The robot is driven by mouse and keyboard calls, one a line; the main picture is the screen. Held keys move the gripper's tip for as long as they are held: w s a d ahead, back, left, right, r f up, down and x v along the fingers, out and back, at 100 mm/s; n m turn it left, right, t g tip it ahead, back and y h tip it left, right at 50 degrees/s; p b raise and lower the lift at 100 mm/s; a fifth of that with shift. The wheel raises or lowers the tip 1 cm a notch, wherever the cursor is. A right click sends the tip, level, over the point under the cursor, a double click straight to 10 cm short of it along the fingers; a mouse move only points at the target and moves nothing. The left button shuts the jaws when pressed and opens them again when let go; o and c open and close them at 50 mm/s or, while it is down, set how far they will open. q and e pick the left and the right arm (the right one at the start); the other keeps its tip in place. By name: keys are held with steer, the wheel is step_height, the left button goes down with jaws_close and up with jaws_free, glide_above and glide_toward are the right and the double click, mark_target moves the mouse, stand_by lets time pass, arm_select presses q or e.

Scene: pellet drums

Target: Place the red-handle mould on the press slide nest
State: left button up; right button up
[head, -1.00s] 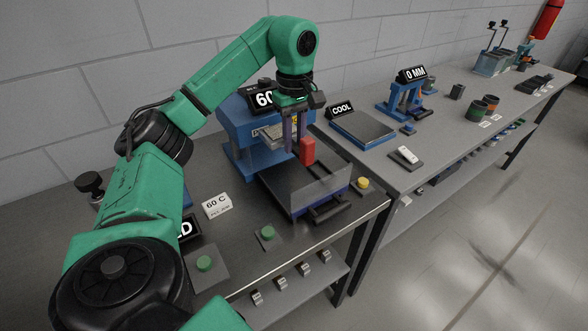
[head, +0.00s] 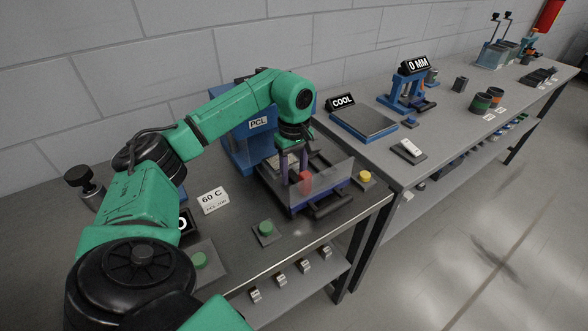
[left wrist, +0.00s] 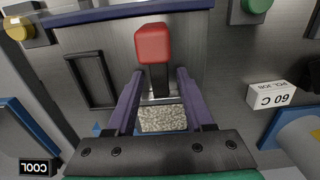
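The mould is a shallow tray of pale granules (left wrist: 162,118) with a dark stem and a red handle (left wrist: 153,42). It sits low over the press slide (left wrist: 112,35), apparently resting on it; the nest is hidden beneath it. The red handle (head: 305,181) shows through the clear guard in the head view. My left gripper (head: 294,178) points down over the slide. In the left wrist view its purple fingers (left wrist: 160,80) stand apart on either side of the stem, with gaps visible. My right gripper is out of view.
The blue press (head: 240,145), labelled PCL, stands behind the slide. The clear guard (head: 328,181) is at the slide's front. A yellow button (head: 364,176) and green buttons (head: 266,228) are nearby. The cooling plate (head: 364,123) is to the right, on the far bench.

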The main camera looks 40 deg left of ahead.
mark_target(295, 176)
arm_select(q)
steer(key=shift+r, duration=0.15)
steer(key=shift+w+r, duration=0.1)
steer(key=shift+r, duration=0.15)
step_height(295, 176, up, 6)
steer(key=shift+b, duration=0.4)
step_height(295, 176, up, 6)
steer(key=p, duration=0.3)
steer(key=shift+f, duration=0.25)
steer(key=shift+d+f, duration=0.1)
steer(key=shift+f, duration=0.05)
